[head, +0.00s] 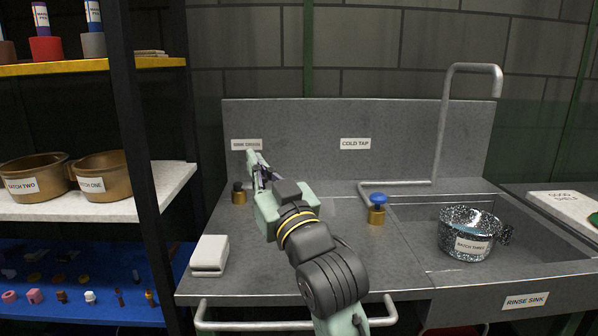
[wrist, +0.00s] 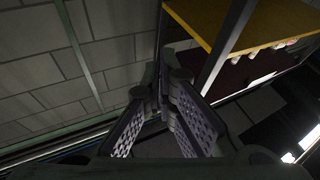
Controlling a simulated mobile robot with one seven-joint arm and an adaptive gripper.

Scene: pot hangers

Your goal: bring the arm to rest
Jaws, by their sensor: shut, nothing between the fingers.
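My gripper (head: 257,169) is raised over the back left of the grey sink counter (head: 250,255), in front of the upright back panel. In the wrist view, the fingers of my gripper (wrist: 163,95) are closed together with nothing between them. A brass fitting with a dark knob (head: 239,193) stands on the counter just left of my gripper and below it. I cannot tell the exact gap between them. My arm runs up from the lower middle of the head view and hides part of the counter.
A brass tap with a blue knob (head: 377,208) stands right of my arm. A white block (head: 209,256) lies at the counter's left. Shelves with copper pots (head: 103,176) stand further left.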

